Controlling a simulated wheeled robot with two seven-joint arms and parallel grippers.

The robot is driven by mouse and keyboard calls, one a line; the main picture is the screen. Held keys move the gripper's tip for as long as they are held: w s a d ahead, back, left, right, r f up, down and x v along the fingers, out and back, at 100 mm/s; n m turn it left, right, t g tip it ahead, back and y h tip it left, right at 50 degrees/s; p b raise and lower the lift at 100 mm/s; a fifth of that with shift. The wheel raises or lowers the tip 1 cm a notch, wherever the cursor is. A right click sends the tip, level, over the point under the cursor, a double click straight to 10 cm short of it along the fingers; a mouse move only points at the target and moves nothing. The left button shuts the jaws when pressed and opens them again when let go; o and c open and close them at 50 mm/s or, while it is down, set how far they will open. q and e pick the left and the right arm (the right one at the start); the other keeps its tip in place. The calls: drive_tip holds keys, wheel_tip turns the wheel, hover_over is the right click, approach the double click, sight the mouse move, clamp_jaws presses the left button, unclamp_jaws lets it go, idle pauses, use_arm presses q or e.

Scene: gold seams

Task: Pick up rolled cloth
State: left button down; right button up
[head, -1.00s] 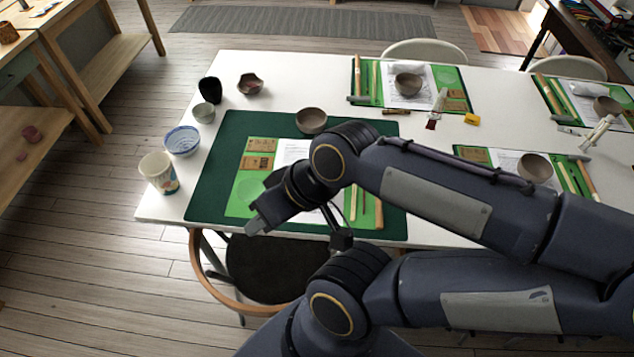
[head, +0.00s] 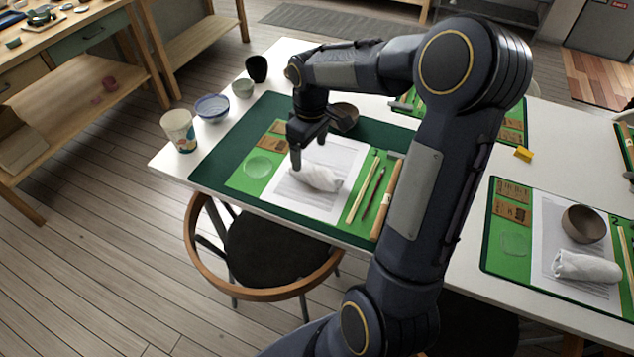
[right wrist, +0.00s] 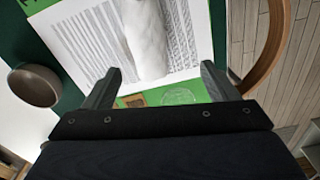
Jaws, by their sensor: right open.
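A white rolled cloth (head: 316,177) lies on a printed white sheet (head: 290,193) on the green mat of the near place setting. It also shows in the right wrist view (right wrist: 146,38), lengthwise between the two fingers. My right gripper (head: 298,158) is open just above the cloth's left end in the head view. In the right wrist view my right gripper (right wrist: 158,82) has its fingers apart, one on each side of the cloth's near end. I cannot tell whether they touch it. My left gripper is not in view.
A brown bowl (head: 344,116) stands behind the cloth. Wooden sticks (head: 387,200) lie to its right. A paper cup (head: 179,131) and a blue-white bowl (head: 212,107) stand at the table's left edge. A chair (head: 270,262) stands at the front. Another rolled cloth (head: 586,267) lies at the right setting.

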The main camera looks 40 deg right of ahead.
sight(313, 168)
drive_tip(key=f, duration=0.1)
drive_tip(key=w+d+f, duration=0.1)
drive_tip(key=f, duration=0.1)
drive_tip(key=shift+w+d+g, duration=0.15)
drive_tip(key=shift+w+g, duration=0.15)
drive_tip(key=f, duration=0.7)
drive_tip(key=shift+s+d+f+b, duration=0.15)
drive_tip(key=shift+d+f+b, duration=0.15)
drive_tip(key=shift+f, duration=0.1)
drive_tip(key=shift+c, duration=0.2)
drive_tip(key=c, duration=1)
